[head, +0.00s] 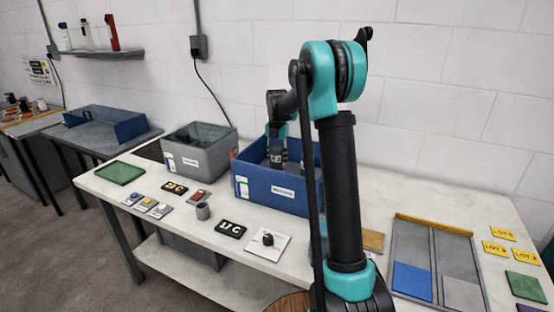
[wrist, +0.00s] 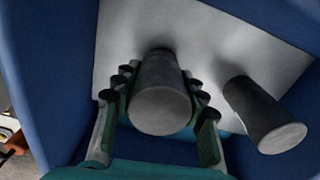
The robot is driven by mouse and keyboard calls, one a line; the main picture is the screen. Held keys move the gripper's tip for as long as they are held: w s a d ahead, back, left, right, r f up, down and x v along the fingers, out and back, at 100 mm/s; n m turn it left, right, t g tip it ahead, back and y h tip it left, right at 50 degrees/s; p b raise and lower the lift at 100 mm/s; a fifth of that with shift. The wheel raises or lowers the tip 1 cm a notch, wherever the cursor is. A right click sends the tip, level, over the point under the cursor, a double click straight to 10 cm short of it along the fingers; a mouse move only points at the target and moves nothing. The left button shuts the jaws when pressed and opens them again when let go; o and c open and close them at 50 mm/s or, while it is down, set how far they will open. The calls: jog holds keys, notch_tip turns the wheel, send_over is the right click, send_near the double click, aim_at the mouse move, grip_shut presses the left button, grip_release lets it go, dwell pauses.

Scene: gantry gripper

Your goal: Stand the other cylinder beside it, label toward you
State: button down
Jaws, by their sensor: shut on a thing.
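A grey cylinder (wrist: 160,100) is between the fingers of my gripper (wrist: 159,118) in the wrist view, its round end toward the camera. My gripper is shut on it, with fingers on both sides. A second grey cylinder (wrist: 262,115) stands apart to the right on the pale floor of the blue bin (wrist: 55,62). In the head view my gripper (head: 278,152) reaches down into the blue bin (head: 262,192), whose front wall hides the lower parts.
Blue bin walls stand close around my gripper. A grey bin (head: 205,160) is to the left. On the table's front are a small grey cup (head: 203,211), a black letter plate (head: 231,228) and a white plate with a dark knob (head: 267,241). A divided tray (head: 412,240) lies right.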

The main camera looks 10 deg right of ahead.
jog(key=c, duration=0.9)
grip_release()
jog(key=shift+o, duration=0.2)
notch_tip(320, 180, up, 12)
jog(key=shift+r, duration=0.1)
